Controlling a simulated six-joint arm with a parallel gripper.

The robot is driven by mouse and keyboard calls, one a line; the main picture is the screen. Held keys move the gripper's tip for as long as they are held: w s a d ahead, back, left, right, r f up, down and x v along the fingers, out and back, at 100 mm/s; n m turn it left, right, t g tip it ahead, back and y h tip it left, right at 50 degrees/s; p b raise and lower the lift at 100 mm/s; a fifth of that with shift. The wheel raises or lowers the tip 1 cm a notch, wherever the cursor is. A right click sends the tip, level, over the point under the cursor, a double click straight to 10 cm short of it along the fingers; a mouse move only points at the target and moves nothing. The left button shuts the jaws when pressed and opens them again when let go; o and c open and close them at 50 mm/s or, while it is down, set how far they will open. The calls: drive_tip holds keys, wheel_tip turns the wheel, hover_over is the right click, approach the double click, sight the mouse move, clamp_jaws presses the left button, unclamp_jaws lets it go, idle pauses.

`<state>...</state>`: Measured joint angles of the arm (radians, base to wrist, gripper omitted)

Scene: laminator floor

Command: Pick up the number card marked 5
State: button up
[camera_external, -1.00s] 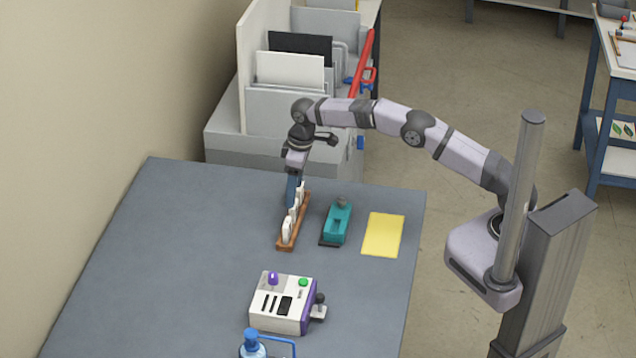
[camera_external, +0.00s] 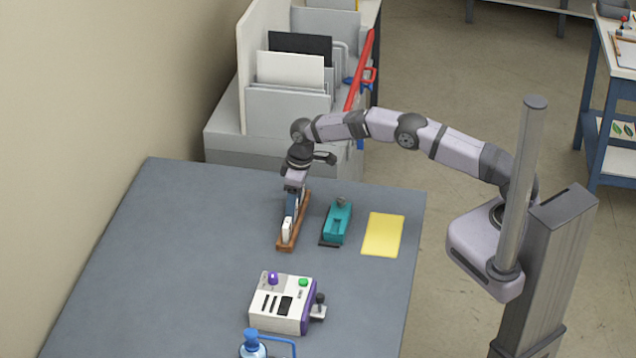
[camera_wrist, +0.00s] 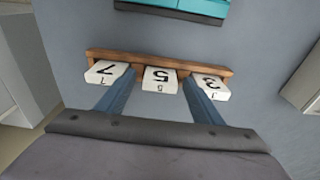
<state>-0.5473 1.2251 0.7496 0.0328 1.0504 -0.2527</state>
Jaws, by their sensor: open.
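The number card marked 5 (camera_wrist: 160,80) stands in the middle of a wooden rack (camera_wrist: 135,57) in the wrist view, upside down to me. A card marked 7 (camera_wrist: 106,72) is to its left and a card marked 3 (camera_wrist: 212,86) to its right. My gripper (camera_wrist: 160,92) is open, with one blue finger on each side of the 5 card, in the gaps beside the other cards. I cannot tell whether the fingers touch any card. In the external view, my gripper (camera_external: 291,208) is low over the rack (camera_external: 284,244) and hides most cards; one white card (camera_external: 287,229) shows at the near end.
A teal stapler-like tool (camera_external: 337,222) lies right of the rack, with a yellow sheet (camera_external: 383,235) beyond it. A white control box (camera_external: 282,305) and a blue-capped bottle (camera_external: 252,345) stand nearer the camera. The left of the grey table (camera_external: 170,270) is clear.

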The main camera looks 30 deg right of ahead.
drive_tip(key=c, duration=1.1)
drive_tip(key=shift+c, duration=0.3)
drive_tip(key=shift+r, duration=0.1)
wheel_tip(320, 180, up, 10)
drive_tip(key=b, duration=0.3)
drive_tip(key=shift+s, duration=0.1)
